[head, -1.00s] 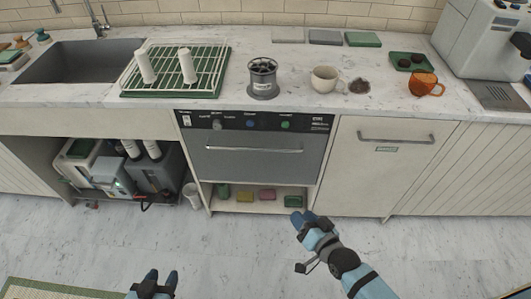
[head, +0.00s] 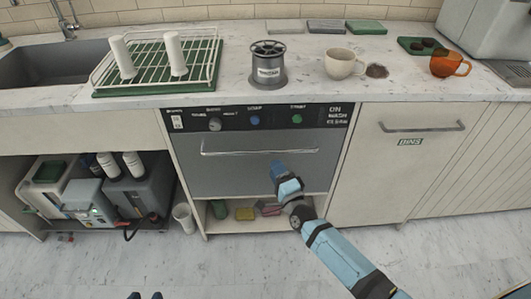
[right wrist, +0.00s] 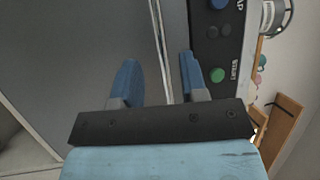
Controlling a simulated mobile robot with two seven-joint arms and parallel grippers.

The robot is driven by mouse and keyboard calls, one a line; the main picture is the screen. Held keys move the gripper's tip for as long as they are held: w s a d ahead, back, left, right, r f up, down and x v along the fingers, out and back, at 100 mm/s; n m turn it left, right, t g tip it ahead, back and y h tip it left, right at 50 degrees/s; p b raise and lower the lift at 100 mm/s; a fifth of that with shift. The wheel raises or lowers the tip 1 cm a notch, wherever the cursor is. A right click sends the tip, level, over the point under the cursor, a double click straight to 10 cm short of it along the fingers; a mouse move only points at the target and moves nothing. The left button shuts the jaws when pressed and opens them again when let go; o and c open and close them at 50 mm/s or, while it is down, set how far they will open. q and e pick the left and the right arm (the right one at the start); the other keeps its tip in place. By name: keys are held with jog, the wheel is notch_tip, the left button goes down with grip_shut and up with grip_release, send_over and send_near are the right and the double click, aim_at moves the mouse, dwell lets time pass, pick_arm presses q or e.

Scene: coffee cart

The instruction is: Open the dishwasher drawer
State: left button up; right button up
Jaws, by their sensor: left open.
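The dishwasher drawer (head: 230,175) is a grey front panel under the counter, shut flush below a black control strip. Its thin horizontal bar handle (head: 235,153) runs along the top of the panel. My right gripper (head: 278,166) is in front of the panel, just below the bar's right half. In the right wrist view the right gripper (right wrist: 160,75) is open, and the bar (right wrist: 158,35) lines up with the gap between its fingers. Contact cannot be told. Only the fingertips of my left gripper (head: 145,295) show at the bottom edge, apart and empty.
The control strip (head: 255,117) has a dial and blue and green buttons. Below is an open shelf (head: 235,227) with coloured sponges. A cabinet with a bar handle (head: 422,127) is at right. The floor in front is clear.

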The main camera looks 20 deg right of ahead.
aim_at(266, 152)
jog(key=x, duration=0.7)
jog(key=shift+w+a+b, duration=0.1)
jog(key=shift+w+b, duration=0.2)
jog(key=shift+b, duration=0.1)
grip_shut()
